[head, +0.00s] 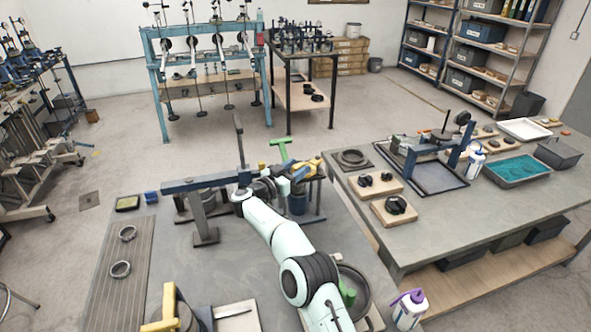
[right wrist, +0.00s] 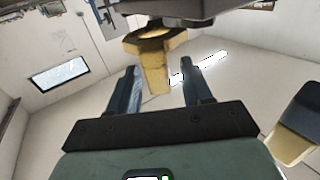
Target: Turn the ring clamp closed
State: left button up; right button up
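A yellow ring-like part with a tab, which looks like the ring clamp (head: 308,168), sits on the dark lever frame (head: 206,184) on the near bench. In the right wrist view, the clamp (right wrist: 156,42) is at the top centre with its tab pointing down. My right gripper (head: 297,177) is beside the clamp. In the right wrist view its two blue fingers (right wrist: 160,75) stand apart, one on each side of the tab, with a gap visible on the right. Whether the left finger touches the tab is unclear. My left gripper is not in view.
A green T-handle (head: 281,150) rises just behind the clamp. A purple-capped bottle (head: 408,310) is at front right. Another bench (head: 440,228) with trays stands at right.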

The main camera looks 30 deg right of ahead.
jog(key=shift+a, duration=0.1)
jog(key=shift+s+a+f, duration=0.1)
jog(key=shift+a, duration=0.1)
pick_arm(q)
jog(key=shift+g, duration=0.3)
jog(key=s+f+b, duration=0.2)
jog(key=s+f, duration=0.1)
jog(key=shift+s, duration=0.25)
pick_arm(e)
jog(key=v, duration=1.2)
jog(key=shift+a, duration=0.35)
jog(key=shift+s, duration=0.1)
